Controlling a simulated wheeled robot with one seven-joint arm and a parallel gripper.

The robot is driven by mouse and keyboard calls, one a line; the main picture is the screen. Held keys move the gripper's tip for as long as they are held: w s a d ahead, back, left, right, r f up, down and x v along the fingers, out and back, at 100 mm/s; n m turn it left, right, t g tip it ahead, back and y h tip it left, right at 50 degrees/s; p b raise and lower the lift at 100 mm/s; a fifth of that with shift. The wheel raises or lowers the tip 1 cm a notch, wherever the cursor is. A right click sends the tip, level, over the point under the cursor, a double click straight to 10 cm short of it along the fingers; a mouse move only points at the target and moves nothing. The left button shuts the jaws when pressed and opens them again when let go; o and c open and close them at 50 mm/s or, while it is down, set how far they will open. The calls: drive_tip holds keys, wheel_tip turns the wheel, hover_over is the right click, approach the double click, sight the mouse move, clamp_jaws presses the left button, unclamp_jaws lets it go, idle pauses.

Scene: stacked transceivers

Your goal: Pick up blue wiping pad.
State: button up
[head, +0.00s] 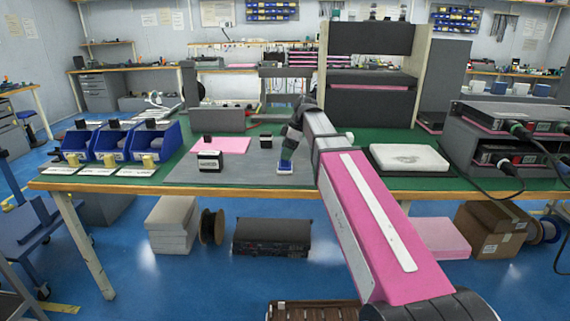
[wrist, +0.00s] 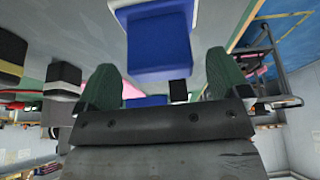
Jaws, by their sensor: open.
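The blue wiping pad (head: 286,165) stands on the grey mat (head: 240,172) near the front edge of the bench, with a blue upper part and a white base. My gripper (head: 291,147) is just above it in the head view, partly hidden by my arm. In the wrist view the blue pad (wrist: 160,45) shows at top centre, beyond and between my open green-tipped fingers (wrist: 161,82). Nothing is held between the fingers. The exact gap between fingertips and pad is hard to tell.
Small black-and-white blocks (head: 210,161) stand left of the pad, near a pink sheet (head: 220,145). Blue bins (head: 110,142) are at the bench's left end. A white pad (head: 409,158) lies to the right, beside stacked transceivers (head: 506,135) with cables.

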drive_tip(key=x, duration=0.3)
drive_tip(key=shift+a+f, duration=0.1)
drive_tip(key=shift+f, duration=0.2)
drive_tip(key=c, duration=1)
drive_tip(key=shift+c, duration=0.2)
drive_tip(key=shift+r, duration=0.2)
drive_tip(key=shift+r, duration=0.6)
wheel_tip(320, 180, up, 2)
drive_tip(key=shift+r, duration=0.1)
drive_tip(key=s+a+r, duration=0.7)
drive_tip(key=s+a, duration=0.1)
drive_tip(key=shift+s, duration=0.2)
drive_tip(key=shift+a+r, duration=0.1)
drive_tip(key=shift+r, duration=0.05)
